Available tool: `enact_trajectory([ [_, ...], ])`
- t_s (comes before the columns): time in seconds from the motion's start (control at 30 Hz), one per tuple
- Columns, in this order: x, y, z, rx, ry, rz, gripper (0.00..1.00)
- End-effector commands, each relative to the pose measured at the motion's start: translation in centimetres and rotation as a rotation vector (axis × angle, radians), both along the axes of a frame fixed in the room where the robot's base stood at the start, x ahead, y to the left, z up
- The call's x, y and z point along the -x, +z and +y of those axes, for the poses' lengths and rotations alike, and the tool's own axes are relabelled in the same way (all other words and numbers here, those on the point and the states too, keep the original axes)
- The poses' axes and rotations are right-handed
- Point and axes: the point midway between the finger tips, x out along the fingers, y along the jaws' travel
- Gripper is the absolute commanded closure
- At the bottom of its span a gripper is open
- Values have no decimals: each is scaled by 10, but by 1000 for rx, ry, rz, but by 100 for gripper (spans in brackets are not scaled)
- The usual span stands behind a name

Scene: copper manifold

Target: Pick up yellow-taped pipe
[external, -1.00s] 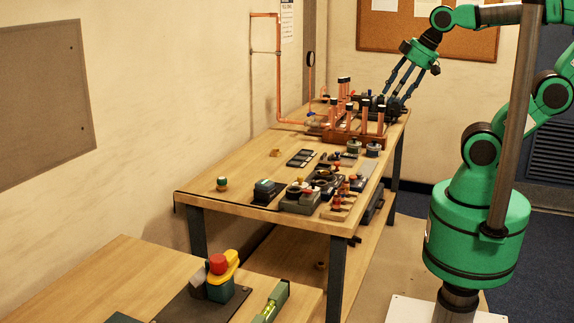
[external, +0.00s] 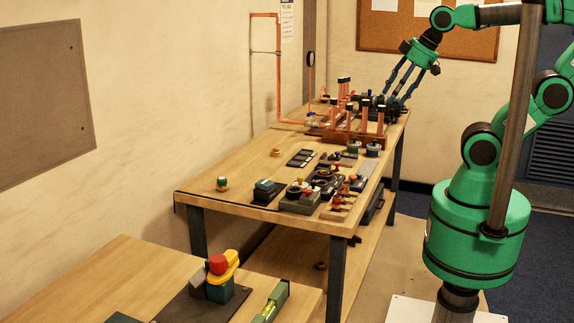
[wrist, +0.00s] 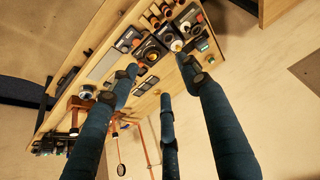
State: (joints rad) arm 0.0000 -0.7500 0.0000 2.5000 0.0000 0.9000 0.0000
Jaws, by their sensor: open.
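Several upright copper pipes (external: 380,121) with dark tops stand in a reddish-brown rack (external: 345,138) at the far part of the long workbench. Yellow tape cannot be made out on any of them at this size, so I cannot tell which is the yellow-taped pipe. My gripper (external: 396,94) is above the far right end of the bench, behind and right of the rack, pointing down and left. Its long dark blue fingers are spread and hold nothing visible. In the wrist view, my gripper (wrist: 158,77) also shows with fingers apart; they hide part of the bench.
The long workbench (external: 235,194) carries dark devices (external: 300,198), small trays (external: 301,158) and a small ring (external: 275,153). A copper pipe run (external: 279,80) is on the wall behind. A nearer bench (external: 120,275) holds a red-and-yellow item (external: 219,265). The workbench's left side is mostly clear.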

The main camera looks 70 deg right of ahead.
Motion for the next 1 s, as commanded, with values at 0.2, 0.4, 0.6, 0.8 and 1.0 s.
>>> enact_trajectory([
  [0.2,0,0,0,0,0,0,53],
  [0.4,0,0,0,0,0,0,69],
  [0.6,0,0,0,0,0,0,69],
  [0.8,-5,-1,0,-2,-4,10,69],
  [1.0,-27,-10,2,-12,-20,64,69],
])
